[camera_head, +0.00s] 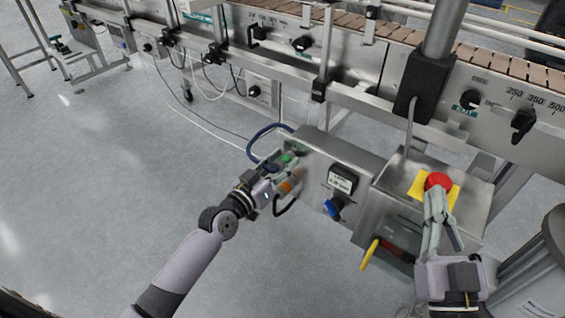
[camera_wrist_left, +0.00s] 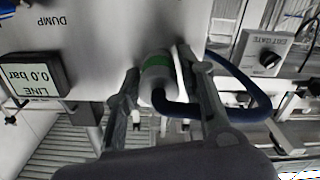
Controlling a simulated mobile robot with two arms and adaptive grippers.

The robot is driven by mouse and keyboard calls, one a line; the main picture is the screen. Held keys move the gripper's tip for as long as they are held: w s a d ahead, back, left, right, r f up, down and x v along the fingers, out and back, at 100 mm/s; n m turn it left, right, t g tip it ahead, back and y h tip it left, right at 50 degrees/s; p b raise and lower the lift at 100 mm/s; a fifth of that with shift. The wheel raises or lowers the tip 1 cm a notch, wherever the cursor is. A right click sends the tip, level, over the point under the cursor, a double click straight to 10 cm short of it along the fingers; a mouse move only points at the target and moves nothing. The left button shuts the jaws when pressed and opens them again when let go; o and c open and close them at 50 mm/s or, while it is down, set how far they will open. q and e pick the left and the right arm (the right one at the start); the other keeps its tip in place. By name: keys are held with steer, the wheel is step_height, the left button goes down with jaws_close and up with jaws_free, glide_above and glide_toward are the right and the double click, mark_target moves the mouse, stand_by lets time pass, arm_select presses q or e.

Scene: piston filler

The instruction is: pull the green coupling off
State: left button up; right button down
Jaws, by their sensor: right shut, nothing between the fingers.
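The green-banded coupling (camera_wrist_left: 157,68) sits on the steel panel in the left wrist view, with a dark blue hose bending away from it. In the head view its green part (camera_head: 288,158) shows at the left end of the steel box, partly hidden by my gripper. My left gripper (camera_head: 277,174) is at the coupling. In the left wrist view its fingers (camera_wrist_left: 160,90) stand on either side of the coupling, with narrow gaps seeming to show; contact is not clear. My right gripper (camera_head: 435,195) is shut and empty at the red button (camera_head: 438,181) on its yellow plate.
A gauge (camera_wrist_left: 35,75) reading "LINE 0.0 bar" is beside the coupling. An orange part (camera_head: 290,184) is just below the green one.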

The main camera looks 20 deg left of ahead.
mark_target(278, 167)
arm_select(q)
jaws_close()
stand_by(0.4)
